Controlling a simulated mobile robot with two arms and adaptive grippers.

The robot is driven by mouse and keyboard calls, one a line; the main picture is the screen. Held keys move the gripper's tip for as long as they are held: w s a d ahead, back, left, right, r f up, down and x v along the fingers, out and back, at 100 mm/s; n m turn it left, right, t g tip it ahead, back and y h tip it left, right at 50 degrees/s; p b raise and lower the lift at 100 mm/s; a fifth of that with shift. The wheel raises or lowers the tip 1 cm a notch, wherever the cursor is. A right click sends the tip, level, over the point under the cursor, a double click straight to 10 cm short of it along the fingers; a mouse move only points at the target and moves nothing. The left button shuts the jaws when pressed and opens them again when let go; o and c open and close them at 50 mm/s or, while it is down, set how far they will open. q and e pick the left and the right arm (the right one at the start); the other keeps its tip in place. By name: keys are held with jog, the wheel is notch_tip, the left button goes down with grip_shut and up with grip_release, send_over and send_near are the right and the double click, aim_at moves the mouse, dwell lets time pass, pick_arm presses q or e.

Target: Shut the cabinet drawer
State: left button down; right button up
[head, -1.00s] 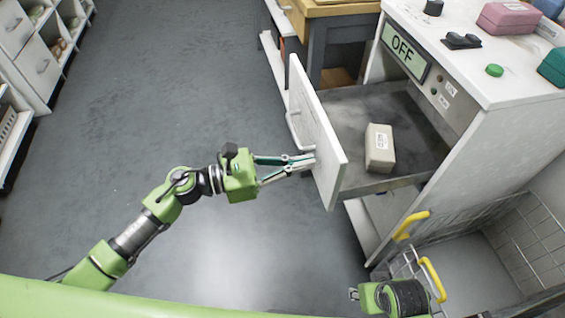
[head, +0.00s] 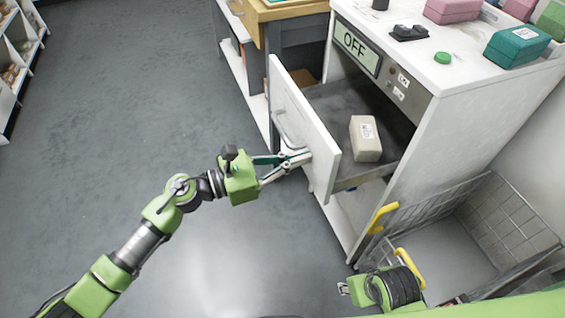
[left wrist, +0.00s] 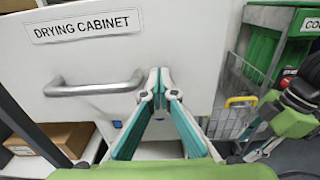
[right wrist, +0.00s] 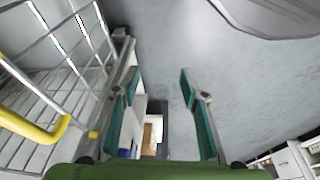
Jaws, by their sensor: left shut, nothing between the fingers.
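The white cabinet (head: 440,80) has its drawer (head: 325,100) partly out, with a grey interior and a pale labelled box (head: 365,138) lying inside. The drawer front (head: 300,125) carries a metal bar handle (left wrist: 95,88) and a "DRYING CABINET" label (left wrist: 84,26) in the left wrist view. My left gripper (head: 305,157) is shut and empty, its fingertips at the drawer front, just right of the handle in the left wrist view (left wrist: 160,85). My right gripper (head: 343,288) is low beside the cabinet; its fingers are apart with nothing between them in the right wrist view (right wrist: 158,85).
A wire basket with yellow handles (head: 478,205) stands right of the cabinet, close to my right gripper. An "OFF" display (head: 357,46), green button (head: 442,57) and several boxes are on the cabinet. A wooden-topped bench (head: 290,10) stands behind. Floor at left is clear.

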aim_at(367, 142)
pick_arm(q)
jog(key=b+x, duration=0.2)
jog(key=x, duration=1.2)
jog(key=shift+w+d+f, duration=0.1)
jog(key=shift+d+f, duration=0.05)
jog(key=shift+d, duration=0.25)
jog(key=shift+b+x, duration=0.35)
jog(key=shift+x, duration=0.7)
jog(key=shift+w+d, duration=0.15)
jog(key=shift+d, duration=0.35)
pick_arm(e)
jog(key=v, duration=0.6)
pick_arm(q)
jog(key=shift+r, duration=0.3)
pick_arm(e)
jog(key=shift+w+r, duration=0.1)
pick_arm(q)
jog(key=shift+w, duration=0.1)
